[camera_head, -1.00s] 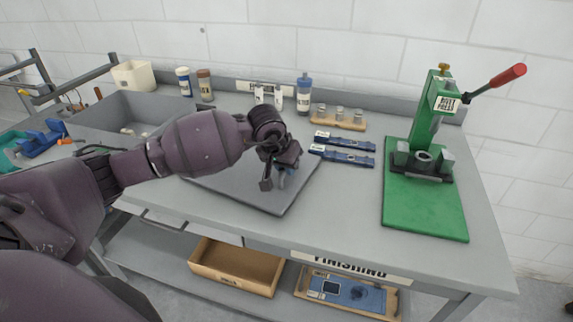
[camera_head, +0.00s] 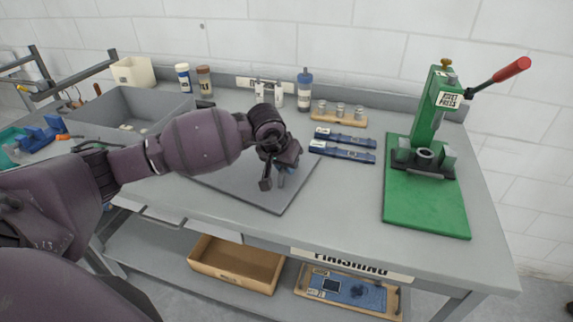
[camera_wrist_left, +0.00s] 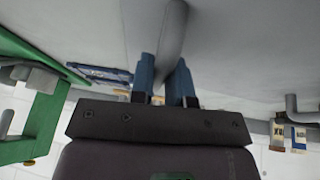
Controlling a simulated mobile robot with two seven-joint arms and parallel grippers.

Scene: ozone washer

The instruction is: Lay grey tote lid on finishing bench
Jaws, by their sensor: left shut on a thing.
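The grey tote lid (camera_head: 240,188) is a flat dark grey plate at the front middle of the finishing bench (camera_head: 340,213). It lies flat, on or very close to the bench top; I cannot tell if there is a small gap. My left gripper (camera_head: 274,182) is over the lid. In the left wrist view its blue fingers (camera_wrist_left: 166,82) are shut on the lid's round grey handle (camera_wrist_left: 173,30). My arm hides the lid's back left part. My right gripper is not in view.
An open grey tote (camera_head: 135,104) is at the back left. Two blue parts (camera_head: 342,153) lie just beyond the lid. A green press (camera_head: 425,185) stands at the right. Bottles (camera_head: 304,90) line the back. The bench between lid and press is clear.

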